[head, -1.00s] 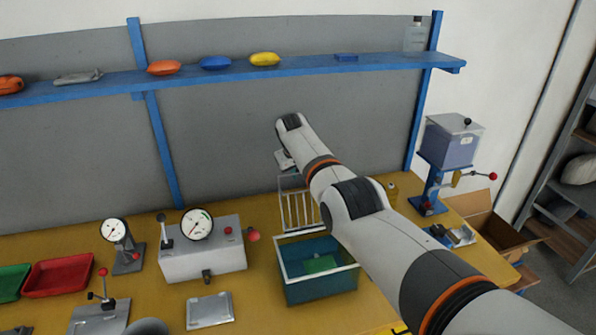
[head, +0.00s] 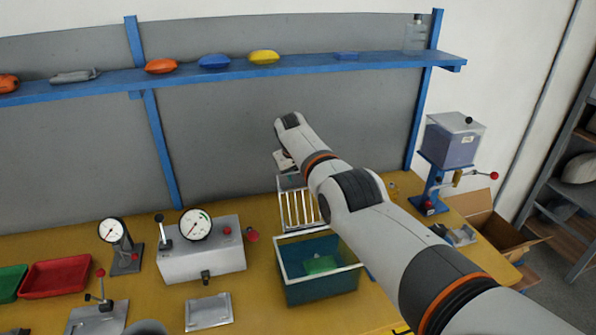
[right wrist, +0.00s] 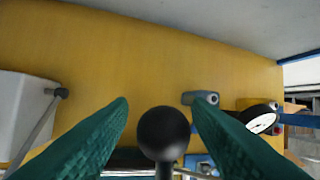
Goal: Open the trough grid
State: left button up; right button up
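The trough (head: 318,282) is a teal bin with a pale rim on the yellow bench, with something green inside. The white barred grid (head: 298,210) stands raised behind its back rim. My right gripper (head: 283,160) is above the grid's top edge, small and partly hidden by my arm in the head view. In the right wrist view my green fingers (right wrist: 160,102) are spread, with a black ball knob (right wrist: 163,132) on a stem between them. Slim gaps show beside the knob.
A gauge box (head: 203,258) and a metal plate (head: 209,311) are left of the trough. A hopper stand (head: 452,145) is at the right, near a cardboard box (head: 490,225). A blue shelf (head: 300,68) runs above the bench.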

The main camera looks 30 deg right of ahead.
jog(key=shift+p+v, duration=1.7)
jog(key=shift+p, duration=0.15)
jog(key=b+v, duration=0.1)
jog(key=v, duration=0.7)
jog(key=shift+r+b, duration=0.25)
jog(key=shift+b, duration=0.1)
jog(key=shift+a, duration=0.1)
